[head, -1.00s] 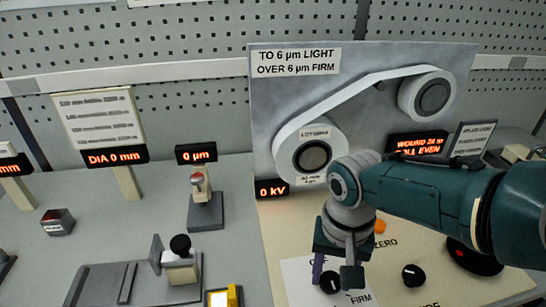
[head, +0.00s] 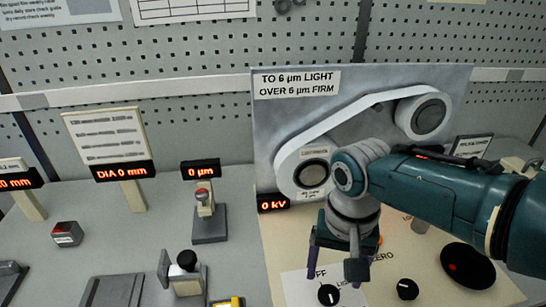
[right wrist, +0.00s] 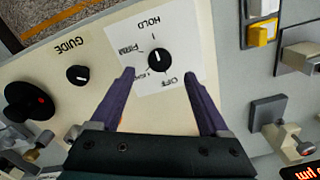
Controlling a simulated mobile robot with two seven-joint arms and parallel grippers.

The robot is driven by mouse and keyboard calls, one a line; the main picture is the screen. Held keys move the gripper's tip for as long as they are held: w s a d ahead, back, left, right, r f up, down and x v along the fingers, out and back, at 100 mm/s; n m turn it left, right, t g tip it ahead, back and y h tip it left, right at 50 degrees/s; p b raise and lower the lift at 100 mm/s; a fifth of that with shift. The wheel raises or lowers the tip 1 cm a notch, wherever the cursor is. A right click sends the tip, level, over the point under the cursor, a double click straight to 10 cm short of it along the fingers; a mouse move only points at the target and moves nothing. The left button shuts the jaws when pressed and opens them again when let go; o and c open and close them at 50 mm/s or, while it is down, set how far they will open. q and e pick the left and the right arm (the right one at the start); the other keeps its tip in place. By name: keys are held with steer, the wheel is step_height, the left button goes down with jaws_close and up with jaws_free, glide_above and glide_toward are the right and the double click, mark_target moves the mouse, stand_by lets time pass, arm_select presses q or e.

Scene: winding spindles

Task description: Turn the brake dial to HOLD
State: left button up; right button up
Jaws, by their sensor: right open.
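The brake dial is a black round knob (head: 328,294) with a white line, on a white label card (head: 296,287) near the bottom edge of the head view. In the right wrist view the dial (right wrist: 159,60) sits on the card (right wrist: 190,30), which reads OFF, FIRM and HOLD, with a small word between OFF and FIRM. HOLD is at the card's far end from OFF. My right gripper (head: 333,272) is open and empty. In the right wrist view its purple fingers (right wrist: 158,75) stand either side of the dial, apart from it. My left gripper is out of view.
A second black knob (right wrist: 78,75) marked GUIDE and a larger black disc (head: 466,266) with a red dot are beside the card. The upright winding panel (head: 268,120) stands behind my right arm. A yellow-topped block (right wrist: 262,32) stands on the grey bench.

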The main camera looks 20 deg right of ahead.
mark_target(328, 297)
arm_select(q)
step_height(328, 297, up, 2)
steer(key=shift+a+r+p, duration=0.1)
steer(key=shift+p, duration=0.5)
arm_select(e)
step_height(328, 297, up, 4)
steer(key=shift+r, duration=0.1)
steer(key=s+a+r+n+t, duration=0.2)
steer(key=s+r+n, duration=0.3)
steer(key=s, duration=0.3)
steer(key=s+a+r+n+t, duration=0.1)
steer(key=s+a+r+n, duration=0.1)
steer(key=s+r+n, duration=0.45)
arm_select(q)
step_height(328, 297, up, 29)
steer(key=p, duration=2.9)
arm_select(e)
step_height(328, 297, up, 29)
steer(key=s+m, duration=0.2)
steer(key=shift+d+t, duration=0.3)
